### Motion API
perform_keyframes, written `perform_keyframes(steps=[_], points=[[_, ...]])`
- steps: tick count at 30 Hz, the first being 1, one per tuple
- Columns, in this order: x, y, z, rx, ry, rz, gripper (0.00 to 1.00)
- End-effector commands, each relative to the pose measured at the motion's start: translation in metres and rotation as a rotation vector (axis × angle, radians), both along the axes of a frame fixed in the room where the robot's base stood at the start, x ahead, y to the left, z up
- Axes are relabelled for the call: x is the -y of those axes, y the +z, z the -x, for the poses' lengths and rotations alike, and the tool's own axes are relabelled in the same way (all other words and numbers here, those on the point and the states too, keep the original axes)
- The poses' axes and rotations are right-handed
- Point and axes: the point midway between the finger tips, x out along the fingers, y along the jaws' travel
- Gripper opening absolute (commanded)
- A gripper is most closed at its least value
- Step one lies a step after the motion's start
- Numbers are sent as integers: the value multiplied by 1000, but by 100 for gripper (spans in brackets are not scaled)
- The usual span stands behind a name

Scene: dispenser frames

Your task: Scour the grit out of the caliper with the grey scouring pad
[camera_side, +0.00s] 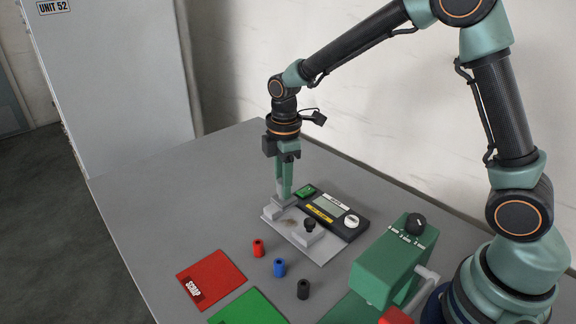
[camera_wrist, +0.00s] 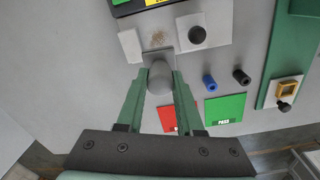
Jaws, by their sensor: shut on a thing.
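The caliper is a pale plate (camera_side: 322,252) with two light jaw blocks, one at left (camera_side: 272,213) and one at right (camera_side: 307,237) with a black knob, beside a dark display unit (camera_side: 345,228). Brown grit (camera_wrist: 159,38) lies on the plate between the blocks; it also shows faintly in the side view (camera_side: 289,221). My gripper (camera_side: 284,191) is shut on the round grip of the grey scouring pad (camera_wrist: 159,77). The pad (camera_side: 284,203) is at the end of the gap between the blocks, beside the grit. I cannot tell whether it touches the plate.
A red SCRAP mat (camera_side: 222,272) and a green mat (camera_side: 250,307) lie nearer. A green box (camera_side: 390,264) stands at right. The table's left is clear.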

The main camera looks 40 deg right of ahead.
Motion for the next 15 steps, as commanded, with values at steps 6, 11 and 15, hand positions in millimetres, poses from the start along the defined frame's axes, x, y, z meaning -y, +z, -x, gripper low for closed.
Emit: perform_keyframes(steps=[6, 11, 15], points=[[0, -19, 1, -4, 0, 1, 0], [0, -33, 1, -4, 0, 1, 0], [0, -46, 1, -3, 0, 1, 0]])
